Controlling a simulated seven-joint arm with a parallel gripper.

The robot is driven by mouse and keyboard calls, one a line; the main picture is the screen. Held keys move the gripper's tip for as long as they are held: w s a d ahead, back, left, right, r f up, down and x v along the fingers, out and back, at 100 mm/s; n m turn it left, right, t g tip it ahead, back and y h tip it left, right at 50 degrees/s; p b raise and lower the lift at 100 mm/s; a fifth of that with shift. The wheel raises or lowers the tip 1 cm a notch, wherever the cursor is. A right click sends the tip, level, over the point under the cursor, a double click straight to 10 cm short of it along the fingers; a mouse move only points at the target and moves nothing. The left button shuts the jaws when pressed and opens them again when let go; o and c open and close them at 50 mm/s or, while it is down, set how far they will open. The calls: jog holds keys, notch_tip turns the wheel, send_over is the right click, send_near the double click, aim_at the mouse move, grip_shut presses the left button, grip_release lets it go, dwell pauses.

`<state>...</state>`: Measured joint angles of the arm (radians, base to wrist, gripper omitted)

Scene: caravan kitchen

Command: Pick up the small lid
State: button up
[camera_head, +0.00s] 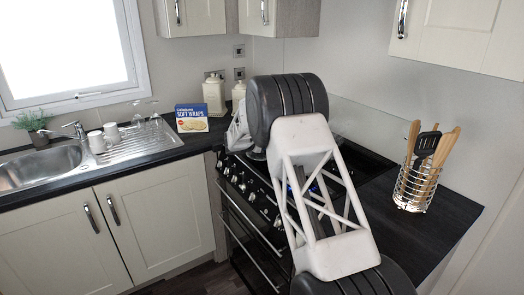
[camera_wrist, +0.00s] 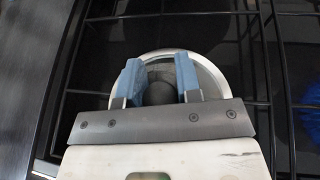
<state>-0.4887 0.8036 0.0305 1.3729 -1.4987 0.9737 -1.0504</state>
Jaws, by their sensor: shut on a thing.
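The small lid (camera_wrist: 209,71) is round, with a shiny silver rim and a grey middle. It shows in the wrist view under my gripper (camera_wrist: 160,72), over the black bars of the hob. The two blue finger pads are on either side of the lid's dark central knob, shut on it. The lower part of the lid is hidden behind the gripper's mount. Whether the lid touches the bars is hard to tell. In the head view my arm covers much of the hob, and the fingers are hidden.
The black cooker (camera_head: 252,222) stands under my arm. To the right, a wire holder (camera_head: 413,190) with wooden utensils stands on the dark counter.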

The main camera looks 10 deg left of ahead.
notch_tip(320, 180, up, 10)
dwell(0.7)
dwell(0.6)
